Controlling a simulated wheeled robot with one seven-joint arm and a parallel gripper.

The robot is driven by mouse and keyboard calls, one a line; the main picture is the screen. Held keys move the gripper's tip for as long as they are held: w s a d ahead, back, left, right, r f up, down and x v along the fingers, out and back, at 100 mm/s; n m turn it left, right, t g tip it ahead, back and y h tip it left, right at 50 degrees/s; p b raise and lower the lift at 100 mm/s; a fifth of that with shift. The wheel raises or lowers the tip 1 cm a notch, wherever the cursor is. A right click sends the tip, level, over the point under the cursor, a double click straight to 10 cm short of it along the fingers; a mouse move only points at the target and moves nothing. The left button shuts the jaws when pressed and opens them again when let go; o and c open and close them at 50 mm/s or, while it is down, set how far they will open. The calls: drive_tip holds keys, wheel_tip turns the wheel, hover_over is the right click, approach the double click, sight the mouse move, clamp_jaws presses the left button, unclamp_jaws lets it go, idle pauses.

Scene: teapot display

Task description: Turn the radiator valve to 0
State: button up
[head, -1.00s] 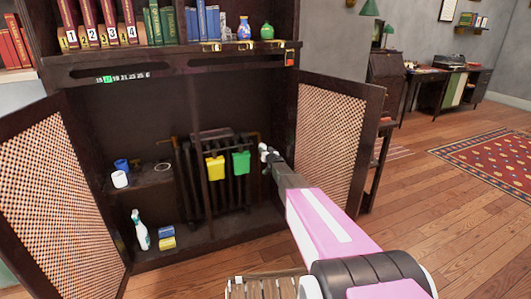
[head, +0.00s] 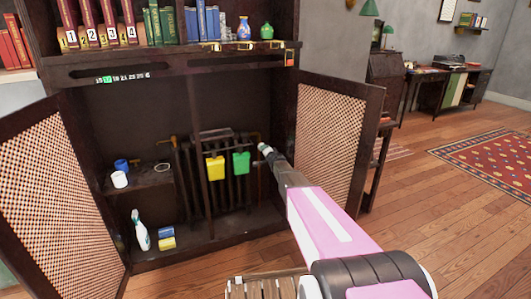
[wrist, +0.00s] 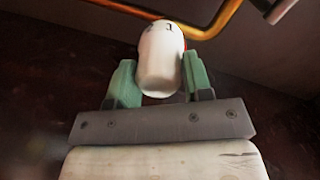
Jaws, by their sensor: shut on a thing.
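The radiator valve is a white rounded knob (wrist: 160,60) on a brass-coloured pipe in the wrist view, with dark numerals near its top; a 1 seems to show. My gripper (wrist: 160,76) has its green fingers on both sides of the knob, shut on it. In the head view my gripper (head: 266,150) reaches into the cabinet at the radiator's right end, and hides most of the valve. The dark radiator (head: 224,193) stands inside the open cabinet. A strip of small numbers (head: 124,78) with one green cell sits above the opening.
A yellow container (head: 215,168) and a green one (head: 241,162) hang on the radiator's front. The open right door (head: 338,135) stands close beside my arm. A spray bottle (head: 140,230) and sponges (head: 167,237) are on the cabinet floor at left.

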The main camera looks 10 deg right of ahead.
drive_tip(key=m, duration=0.3)
drive_tip(key=shift+y, duration=0.3)
drive_tip(key=shift+m, duration=1.9)
drive_tip(key=shift+f, duration=0.1)
drive_tip(key=o, duration=0.9)
drive_tip(key=shift+s, duration=0.1)
drive_tip(key=v, duration=1)
drive_tip(key=shift+s+d, duration=0.25)
drive_tip(key=shift+d, duration=0.05)
drive_tip(key=shift+s, duration=0.1)
